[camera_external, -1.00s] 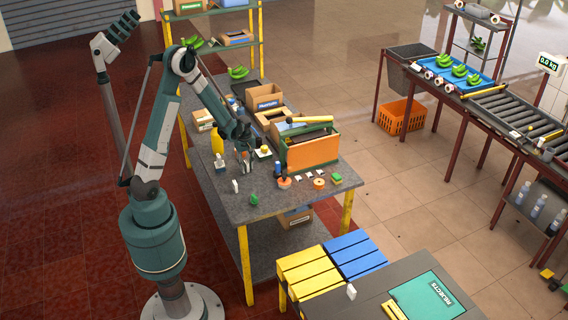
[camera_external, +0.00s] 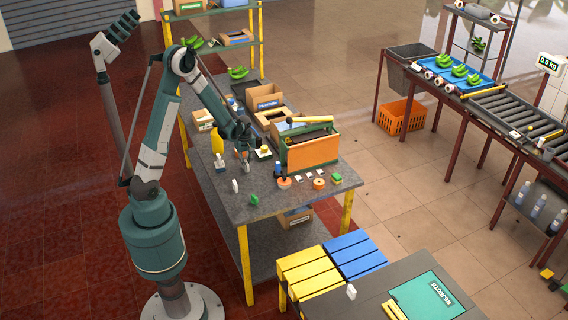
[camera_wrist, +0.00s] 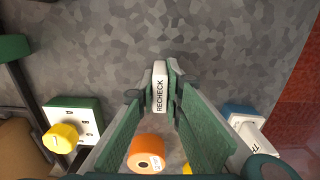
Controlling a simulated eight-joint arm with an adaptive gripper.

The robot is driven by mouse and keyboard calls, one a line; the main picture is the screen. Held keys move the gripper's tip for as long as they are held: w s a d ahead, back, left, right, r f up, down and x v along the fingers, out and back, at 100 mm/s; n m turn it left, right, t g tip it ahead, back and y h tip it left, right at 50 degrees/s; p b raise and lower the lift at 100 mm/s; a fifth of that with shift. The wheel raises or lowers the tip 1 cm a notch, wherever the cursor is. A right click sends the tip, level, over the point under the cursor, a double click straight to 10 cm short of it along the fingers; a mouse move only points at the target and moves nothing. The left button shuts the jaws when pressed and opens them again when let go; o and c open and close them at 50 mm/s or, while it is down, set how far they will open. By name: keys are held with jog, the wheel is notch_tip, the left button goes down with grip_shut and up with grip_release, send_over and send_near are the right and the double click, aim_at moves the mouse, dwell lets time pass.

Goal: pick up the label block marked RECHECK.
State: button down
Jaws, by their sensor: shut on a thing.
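The label block marked RECHECK (camera_wrist: 160,88) is a slim white block with black lettering, upright in the middle of the wrist view. My gripper (camera_wrist: 161,82) has its two green fingers on either side of it, tips closed against its sides. In the external view my gripper (camera_external: 243,158) is low over the grey worktable (camera_external: 265,207), near its left edge. The block is too small and too covered by the fingers to make out there. I cannot tell whether it touches the table.
In the wrist view, a green-and-white box with a yellow knob (camera_wrist: 62,137) is at left, an orange roll (camera_wrist: 147,153) below, and a blue-and-white labelled item (camera_wrist: 245,124) at right. The orange-sided crate (camera_external: 313,152) stands right of my gripper.

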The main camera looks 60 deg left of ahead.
jog(key=shift+r, duration=0.2)
jog(key=shift+r, duration=4.85)
